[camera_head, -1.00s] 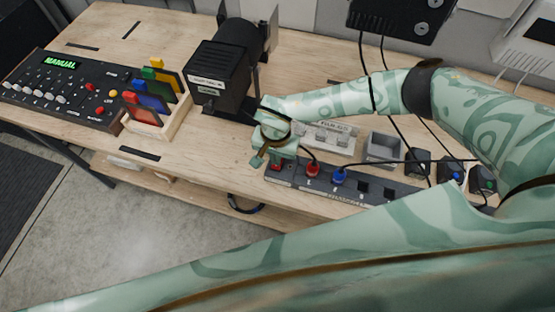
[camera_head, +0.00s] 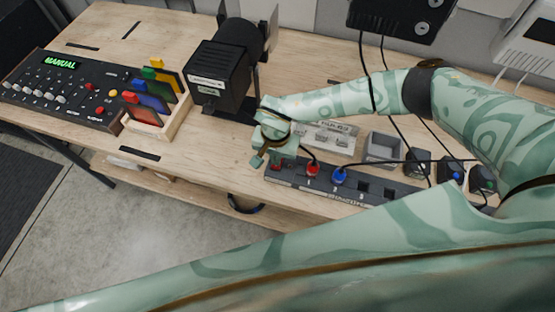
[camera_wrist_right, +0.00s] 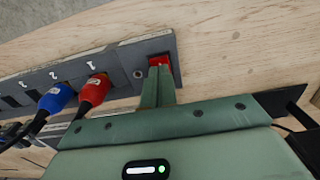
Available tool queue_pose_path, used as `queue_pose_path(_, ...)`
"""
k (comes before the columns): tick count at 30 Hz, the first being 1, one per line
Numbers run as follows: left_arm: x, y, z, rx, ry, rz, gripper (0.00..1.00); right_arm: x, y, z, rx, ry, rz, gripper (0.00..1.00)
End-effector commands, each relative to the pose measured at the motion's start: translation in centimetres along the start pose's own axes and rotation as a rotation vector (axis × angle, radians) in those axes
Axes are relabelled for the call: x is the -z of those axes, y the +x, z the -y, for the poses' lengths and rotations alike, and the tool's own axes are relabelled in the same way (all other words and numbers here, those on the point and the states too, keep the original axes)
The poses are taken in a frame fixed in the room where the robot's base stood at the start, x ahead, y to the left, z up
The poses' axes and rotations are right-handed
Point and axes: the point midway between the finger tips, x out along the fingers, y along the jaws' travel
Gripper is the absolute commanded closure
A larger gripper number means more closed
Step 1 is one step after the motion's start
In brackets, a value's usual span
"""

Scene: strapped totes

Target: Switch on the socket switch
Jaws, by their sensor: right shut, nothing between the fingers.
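The socket strip (camera_head: 325,187) lies along the table's front edge, and its near end shows in the wrist view (camera_wrist_right: 112,64). Its red switch (camera_wrist_right: 159,61) is at the end of the strip beside the red plug, and it is partly hidden by my fingers. In the head view the red switch (camera_head: 276,167) shows only a little below my right gripper (camera_head: 279,161). My right gripper (camera_wrist_right: 157,82) is shut and empty, with its fingertips right at the switch. I cannot tell whether they touch or press it, or which way it is tipped. My left gripper is not in view.
A red plug (camera_head: 312,169) and a blue plug (camera_head: 339,176) sit in the strip with their cables. A black spotlight (camera_head: 222,72) stands behind the gripper. A grey tray (camera_head: 383,148) is behind the strip. A control desk (camera_head: 66,88) and a colour-filter rack (camera_head: 160,115) are at left.

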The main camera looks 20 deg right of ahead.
Motion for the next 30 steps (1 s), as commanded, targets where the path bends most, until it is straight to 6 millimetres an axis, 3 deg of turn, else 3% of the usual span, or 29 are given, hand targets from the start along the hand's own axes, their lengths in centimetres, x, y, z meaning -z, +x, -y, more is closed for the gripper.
queue_pose_path(30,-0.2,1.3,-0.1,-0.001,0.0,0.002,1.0,0.0,1.6,0.0,0.0,0.0,0.0,1.0)
